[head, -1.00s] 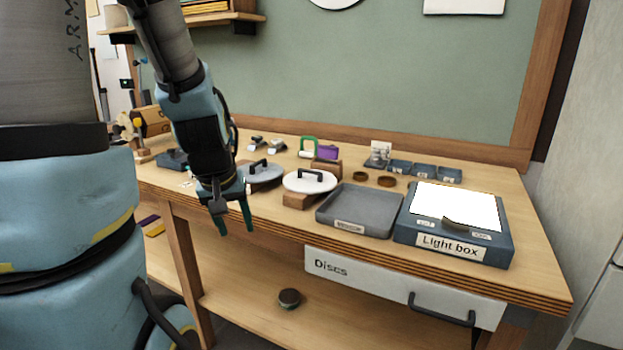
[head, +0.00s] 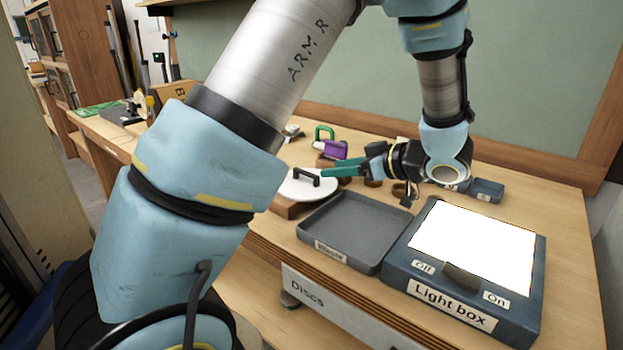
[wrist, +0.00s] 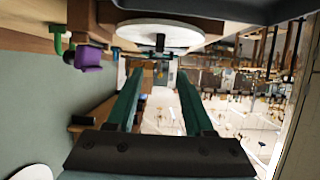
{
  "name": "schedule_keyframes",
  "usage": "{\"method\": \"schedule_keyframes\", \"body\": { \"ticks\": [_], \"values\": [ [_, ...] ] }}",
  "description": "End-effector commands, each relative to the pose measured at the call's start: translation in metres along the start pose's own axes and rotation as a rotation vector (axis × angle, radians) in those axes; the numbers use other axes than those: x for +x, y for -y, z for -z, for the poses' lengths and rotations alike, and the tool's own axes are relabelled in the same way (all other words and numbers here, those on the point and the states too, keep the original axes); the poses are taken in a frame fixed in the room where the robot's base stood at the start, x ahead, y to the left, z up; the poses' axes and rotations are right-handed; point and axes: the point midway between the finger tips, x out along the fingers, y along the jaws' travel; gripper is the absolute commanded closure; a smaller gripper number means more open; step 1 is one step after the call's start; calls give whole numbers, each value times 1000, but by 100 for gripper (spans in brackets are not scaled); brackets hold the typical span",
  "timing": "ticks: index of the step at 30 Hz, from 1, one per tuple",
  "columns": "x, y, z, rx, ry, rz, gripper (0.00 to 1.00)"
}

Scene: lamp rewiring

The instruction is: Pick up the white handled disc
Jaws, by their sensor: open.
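The white disc (head: 296,188) with a black bar handle (head: 306,176) lies on a wooden block left of the grey tray. In the wrist view the disc (wrist: 160,33) appears inverted at the top, with its dark handle (wrist: 159,44) hanging toward the space between the fingertips. My gripper (head: 323,171) is open and empty, its teal fingers lying nearly level and pointing left, with the tips close to the handle in the head view. In the wrist view the fingers (wrist: 160,75) stand apart with nothing between them, and the handle lies beyond their line.
The grey tray (head: 322,246) and the light box (head: 455,319) with a bright white panel stand at the front right. A purple object (head: 328,149) and a green one (head: 325,131) are behind the disc. Small blue bins (head: 487,190) stand at the back right.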

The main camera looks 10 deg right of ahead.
Motion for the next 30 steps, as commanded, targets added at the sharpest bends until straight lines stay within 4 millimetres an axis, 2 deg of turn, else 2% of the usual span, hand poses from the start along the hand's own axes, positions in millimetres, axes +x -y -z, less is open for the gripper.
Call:
{"method": "schedule_keyframes", "body": {
  "ticks": [6, 14, 22, 25, 30],
  "values": [
    [34, 1, 1, 1, -2, 6, 48],
    [56, 0, 1, 0, -1, 4, 48],
    [93, -2, -1, 0, -1, 4, 48],
    [102, -2, -2, 0, -1, 4, 48],
    [104, -2, -3, -1, -1, 2, 48]
  ]
}}
